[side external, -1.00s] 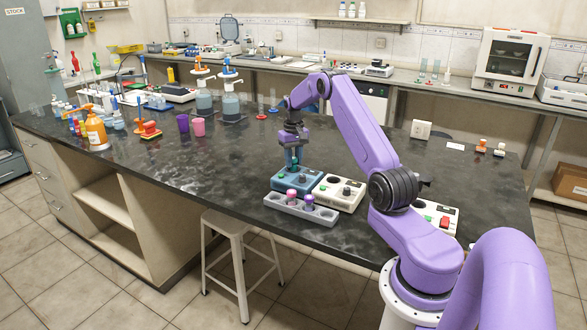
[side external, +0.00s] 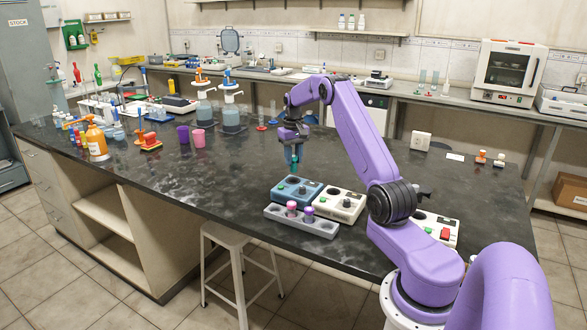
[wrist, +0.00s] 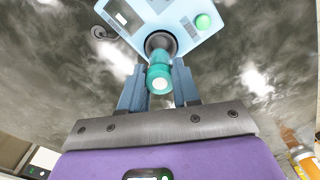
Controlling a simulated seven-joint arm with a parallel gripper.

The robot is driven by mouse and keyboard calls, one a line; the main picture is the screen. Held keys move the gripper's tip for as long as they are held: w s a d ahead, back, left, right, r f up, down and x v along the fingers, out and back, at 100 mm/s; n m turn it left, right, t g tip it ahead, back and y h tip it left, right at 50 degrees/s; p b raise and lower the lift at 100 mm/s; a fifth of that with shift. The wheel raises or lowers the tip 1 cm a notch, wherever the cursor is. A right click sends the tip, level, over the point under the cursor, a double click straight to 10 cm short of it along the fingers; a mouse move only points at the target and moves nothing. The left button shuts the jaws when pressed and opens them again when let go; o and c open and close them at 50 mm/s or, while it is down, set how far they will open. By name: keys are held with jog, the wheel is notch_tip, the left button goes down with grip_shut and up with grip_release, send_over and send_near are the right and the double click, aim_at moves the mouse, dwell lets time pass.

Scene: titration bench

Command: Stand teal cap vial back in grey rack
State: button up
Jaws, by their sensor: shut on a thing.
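The teal cap vial (wrist: 160,76) is between my gripper's blue-grey fingers, its cap facing the wrist camera. My gripper (side external: 294,163) is shut on it and hangs above the blue mixer (side external: 309,187), with a visible gap between them in the side view. In the wrist view the mixer's dark round cup (wrist: 160,40) lies just beyond the vial. The vial's lower end is hard to make out. The grey rack (side external: 275,214) lies in front of the mixer. It holds a pink cap vial (side external: 291,207) and a purple cap vial (side external: 308,213) near its middle.
A cream device (side external: 346,207) stands right of the blue mixer. Another white device with a red button (side external: 445,233) is beside my base. Purple and pink cups (side external: 198,138) and pump bottles (side external: 231,118) stand farther back. The black bench left of the rack is clear.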

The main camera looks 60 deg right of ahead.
aim_at(294, 156)
notch_tip(294, 156, up, 5)
jog(key=shift+f, duration=0.15)
jog(key=s+a+n, duration=0.2)
jog(key=a, duration=1.4)
jog(key=shift+d+f, duration=0.15)
jog(key=shift+f, duration=2.2)
jog(key=shift+d+f, duration=0.1)
jog(key=shift+f, duration=2.25)
jog(key=shift+f, duration=1.45)
jog(key=o, duration=1.4)
